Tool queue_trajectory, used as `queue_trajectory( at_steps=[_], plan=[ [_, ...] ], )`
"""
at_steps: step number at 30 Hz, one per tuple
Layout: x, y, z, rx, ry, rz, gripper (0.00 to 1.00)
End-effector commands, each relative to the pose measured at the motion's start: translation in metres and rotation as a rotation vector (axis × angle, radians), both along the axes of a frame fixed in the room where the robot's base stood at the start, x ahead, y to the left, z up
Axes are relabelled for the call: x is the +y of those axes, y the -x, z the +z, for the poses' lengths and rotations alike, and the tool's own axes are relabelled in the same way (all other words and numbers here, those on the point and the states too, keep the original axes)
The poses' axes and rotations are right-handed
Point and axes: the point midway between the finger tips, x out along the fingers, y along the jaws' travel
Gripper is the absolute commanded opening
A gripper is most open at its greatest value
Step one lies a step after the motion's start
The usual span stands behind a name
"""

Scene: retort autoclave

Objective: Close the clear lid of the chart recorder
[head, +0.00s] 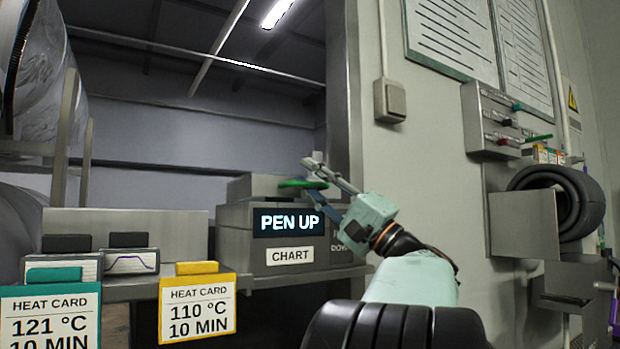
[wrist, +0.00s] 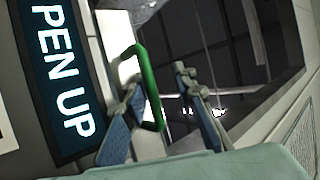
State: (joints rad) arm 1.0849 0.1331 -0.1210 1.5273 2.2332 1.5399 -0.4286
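The chart recorder (head: 287,258) is a grey box on a shelf with a "PEN UP" display (head: 290,222) and a "CHART" label. A green handle (head: 303,183) shows at its top, beside my fingertips. In the wrist view, the green handle (wrist: 149,90) is a loop beside the display. My gripper (head: 317,171) is at the recorder's top right. Its fingers (wrist: 158,78) are apart in the wrist view, with the handle between them, nearer the left finger; I cannot tell whether they touch. The clear lid itself is hard to make out, and its angle is unclear.
Heat cards, one teal-topped (head: 50,310) and one yellow-topped (head: 197,302), stand at the left front. Small card holders (head: 131,260) stand behind them. A wall with a switch box (head: 390,100) and a coiled black hose (head: 565,200) are on the right.

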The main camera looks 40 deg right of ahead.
Motion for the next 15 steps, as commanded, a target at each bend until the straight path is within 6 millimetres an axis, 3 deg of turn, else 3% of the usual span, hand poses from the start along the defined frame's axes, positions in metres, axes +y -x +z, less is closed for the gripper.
queue_trajectory(
  at_steps=[15],
  plan=[
    [-0.021, 0.075, -0.055, -0.001, -0.001, -0.006, 0.26]
  ],
)
